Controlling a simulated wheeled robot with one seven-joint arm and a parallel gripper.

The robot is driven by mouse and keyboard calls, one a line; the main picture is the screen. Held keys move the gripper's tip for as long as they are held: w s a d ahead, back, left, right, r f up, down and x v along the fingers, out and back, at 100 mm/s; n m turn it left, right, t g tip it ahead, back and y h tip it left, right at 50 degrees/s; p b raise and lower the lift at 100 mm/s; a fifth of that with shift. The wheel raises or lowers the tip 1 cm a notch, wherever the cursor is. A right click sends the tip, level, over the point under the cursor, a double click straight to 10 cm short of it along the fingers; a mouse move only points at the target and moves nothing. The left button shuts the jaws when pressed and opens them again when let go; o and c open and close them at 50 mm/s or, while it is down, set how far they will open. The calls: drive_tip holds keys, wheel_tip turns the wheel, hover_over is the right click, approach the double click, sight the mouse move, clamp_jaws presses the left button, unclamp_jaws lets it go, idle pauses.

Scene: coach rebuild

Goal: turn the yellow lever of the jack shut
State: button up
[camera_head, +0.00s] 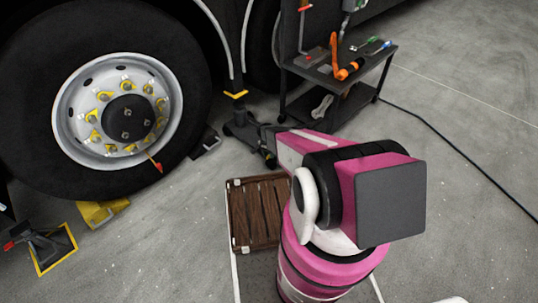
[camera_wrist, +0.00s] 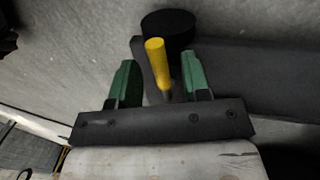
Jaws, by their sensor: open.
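The jack's yellow lever (camera_wrist: 156,62) stands up between the two green fingers of my gripper (camera_wrist: 160,82) in the wrist view.
The coach wheel (camera_head: 115,110) stands left of the jack. A dark cart (camera_head: 345,85) with an orange tool (camera_head: 340,62) on top is close behind my arm. A brown slatted wooden piece (camera_head: 258,213) lies in front. A yellow chock (camera_head: 102,211) is under the wheel. Floor at right is open, crossed by a cable.

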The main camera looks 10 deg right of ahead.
drive_tip(key=shift+f, duration=0.1)
clamp_jaws()
drive_tip(key=shift+s, duration=0.1)
drive_tip(key=shift+s+d+n, duration=0.3)
drive_tip(key=shift+n, duration=0.45)
drive_tip(key=shift+s+d+n, duration=0.3)
drive_tip(key=shift+n, duration=0.45)
drive_tip(key=d+n, duration=0.1)
drive_tip(key=n, duration=0.1)
drive_tip(key=n+t, duration=0.1)
drive_tip(key=shift+s+d+n+h, duration=0.35)
drive_tip(key=shift+s+n+h, duration=0.05)
drive_tip(key=d+n, duration=0.1)
drive_tip(key=n, duration=0.1)
drive_tip(key=d+n+t, duration=0.1)
drive_tip(key=d+n, duration=0.1)
drive_tip(key=n, duration=0.1)
drive_tip(key=shift+s, duration=0.1)
drive_tip(key=shift+w+d+n+t, duration=0.15)
drive_tip(key=shift+d+n, duration=0.2)
drive_tip(key=shift+n, duration=0.5)
drive_tip(key=shift+w+d+n+t, duration=0.15)
drive_tip(key=shift+d+n, duration=0.25)
drive_tip(key=shift+n, duration=0.5)
drive_tip(key=shift+w+d+n+t, duration=0.15)
drive_tip(key=shift+d+n, duration=0.2)
drive_tip(key=shift+n, duration=0.5)
